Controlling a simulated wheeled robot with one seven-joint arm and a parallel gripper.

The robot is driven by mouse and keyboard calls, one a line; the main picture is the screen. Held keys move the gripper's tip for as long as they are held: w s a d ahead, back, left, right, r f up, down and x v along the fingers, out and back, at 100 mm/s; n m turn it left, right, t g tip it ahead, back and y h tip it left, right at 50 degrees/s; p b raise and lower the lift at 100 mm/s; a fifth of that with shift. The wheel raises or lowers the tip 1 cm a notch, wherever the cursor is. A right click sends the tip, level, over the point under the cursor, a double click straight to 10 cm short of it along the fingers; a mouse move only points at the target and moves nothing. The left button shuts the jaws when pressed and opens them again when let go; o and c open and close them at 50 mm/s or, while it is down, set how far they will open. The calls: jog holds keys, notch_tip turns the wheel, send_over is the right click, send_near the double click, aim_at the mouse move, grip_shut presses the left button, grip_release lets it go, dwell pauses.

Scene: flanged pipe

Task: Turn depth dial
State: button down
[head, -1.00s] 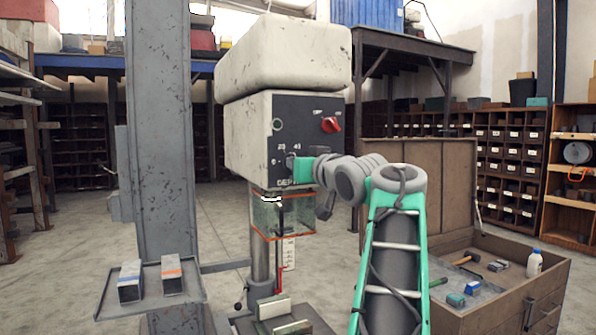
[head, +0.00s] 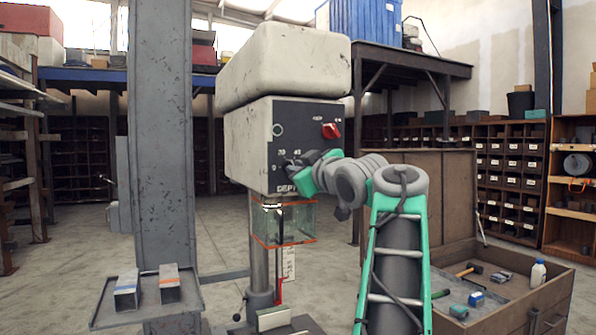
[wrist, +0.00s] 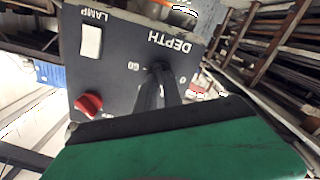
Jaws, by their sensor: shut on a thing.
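The depth dial (wrist: 160,67) is on the dark front panel of the drill press, by the DEPTH lettering, which appears upside down in the wrist view. My gripper (wrist: 157,92) reaches onto the dial and is shut on it. My fingers cover most of the dial, so its pointer cannot be read. In the head view my gripper (head: 294,168) is at the panel's lower part, tilted, and hides the dial and part of the scale.
A red switch (head: 331,130) is at the panel's upper right. A white lamp switch (wrist: 91,41) shows in the wrist view. A clear guard (head: 283,223) hangs below the head. A grey column (head: 160,130) stands left; an open wooden crate (head: 520,298) stands right.

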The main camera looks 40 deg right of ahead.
jog(key=c, duration=1.5)
grip_release()
jog(key=b+v, duration=0.1)
jog(key=v, duration=0.6)
jog(key=shift+s, duration=0.4)
